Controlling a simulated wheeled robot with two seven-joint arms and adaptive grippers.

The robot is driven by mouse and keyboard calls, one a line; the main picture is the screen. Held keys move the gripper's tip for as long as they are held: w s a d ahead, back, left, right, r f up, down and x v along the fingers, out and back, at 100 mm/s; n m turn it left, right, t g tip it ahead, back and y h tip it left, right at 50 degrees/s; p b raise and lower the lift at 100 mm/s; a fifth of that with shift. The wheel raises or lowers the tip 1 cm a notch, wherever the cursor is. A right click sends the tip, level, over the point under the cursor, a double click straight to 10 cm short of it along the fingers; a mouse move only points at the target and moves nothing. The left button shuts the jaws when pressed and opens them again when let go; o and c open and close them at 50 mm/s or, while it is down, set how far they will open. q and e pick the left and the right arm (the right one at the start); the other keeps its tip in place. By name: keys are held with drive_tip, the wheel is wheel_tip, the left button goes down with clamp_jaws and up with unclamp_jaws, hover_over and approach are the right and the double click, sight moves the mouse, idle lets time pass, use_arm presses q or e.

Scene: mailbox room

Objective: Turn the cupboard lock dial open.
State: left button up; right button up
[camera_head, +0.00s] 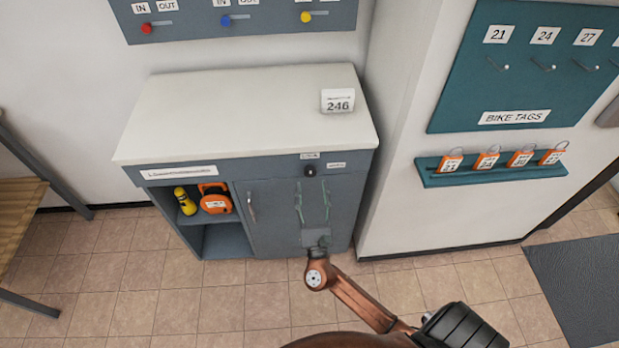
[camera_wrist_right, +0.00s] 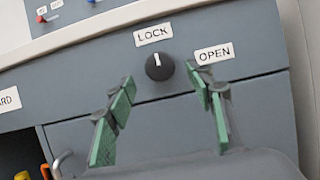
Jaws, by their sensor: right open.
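The cupboard lock dial (camera_head: 310,171) is a small dark knob on the upper front of the grey cupboard (camera_head: 277,220). In the right wrist view the black dial (camera_wrist_right: 160,66) has a white mark pointing up, toward the LOCK label (camera_wrist_right: 153,35). The OPEN label (camera_wrist_right: 214,54) is to its right. My right gripper (camera_head: 312,190) is open with green pads, just below the dial in the head view. In the right wrist view the fingers of my right gripper (camera_wrist_right: 165,90) stand apart, below and either side of the dial, without visibly holding it. My left gripper is not in view.
The cupboard's white top (camera_head: 240,108) carries a white card reading 246 (camera_head: 338,101). Open shelves at left hold a yellow item (camera_head: 185,200) and an orange item (camera_head: 215,198). A white wall (camera_head: 400,190) with a teal tag shelf (camera_head: 490,169) stands at right.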

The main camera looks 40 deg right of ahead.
sight(310, 175)
drive_tip(key=shift+x, duration=2.2)
drive_tip(key=shift+f, duration=0.1)
drive_tip(key=shift+c, duration=0.3)
drive_tip(key=c, duration=1.1)
